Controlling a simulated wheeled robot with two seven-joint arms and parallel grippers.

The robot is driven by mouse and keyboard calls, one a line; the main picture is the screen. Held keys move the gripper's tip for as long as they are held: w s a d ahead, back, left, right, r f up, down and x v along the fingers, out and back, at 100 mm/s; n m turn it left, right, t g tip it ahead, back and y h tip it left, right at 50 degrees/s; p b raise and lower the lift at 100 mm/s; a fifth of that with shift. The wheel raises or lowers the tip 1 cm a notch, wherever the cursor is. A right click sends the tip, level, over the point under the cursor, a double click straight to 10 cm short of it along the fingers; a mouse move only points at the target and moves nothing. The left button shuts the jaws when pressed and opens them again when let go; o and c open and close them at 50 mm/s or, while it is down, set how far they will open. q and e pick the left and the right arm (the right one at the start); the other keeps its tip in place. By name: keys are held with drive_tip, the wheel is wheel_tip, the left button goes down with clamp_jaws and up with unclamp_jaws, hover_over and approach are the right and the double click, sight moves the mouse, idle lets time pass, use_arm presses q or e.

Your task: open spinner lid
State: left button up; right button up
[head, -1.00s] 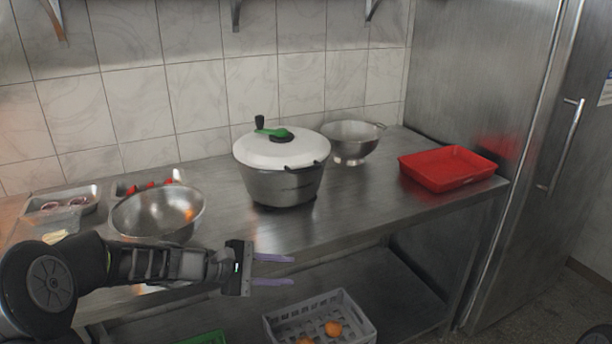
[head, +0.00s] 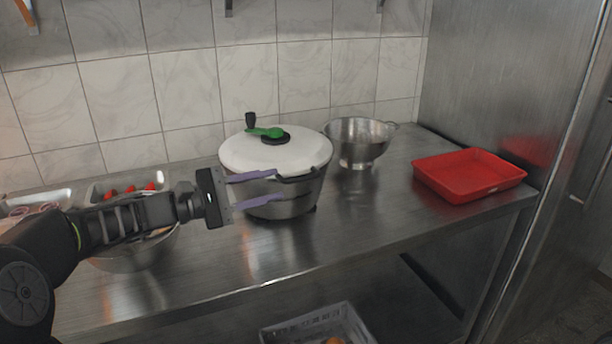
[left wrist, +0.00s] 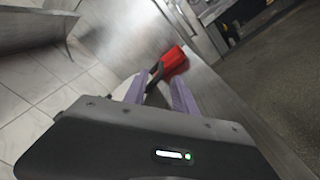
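The salad spinner stands upright on the steel counter in the head view. Its white lid (head: 262,153) is on the metal pot (head: 290,205), with a green crank arm and black knob (head: 265,131) on top. A dark handle (head: 297,176) juts from the lid's front right rim. My left gripper (head: 277,186) is open, its two purple fingers in front of the pot with their tips near that handle. In the left wrist view the fingers (left wrist: 158,92) are apart, with the dark handle (left wrist: 155,75) showing around their tips; contact cannot be told. My right gripper is not in view.
A colander (head: 358,140) stands behind the spinner to the right. A red tray (head: 468,174) lies at the counter's right end. A metal bowl (head: 135,255) is partly behind my left arm. A grey crate (head: 318,328) is below. The counter's front right is clear.

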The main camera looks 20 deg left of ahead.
sight(292, 182)
use_arm(q)
drive_tip(key=shift+s, duration=0.15)
drive_tip(key=shift+p+x, duration=0.5)
drive_tip(key=shift+x, duration=3.5)
drive_tip(key=shift+f, duration=0.15)
clamp_jaws()
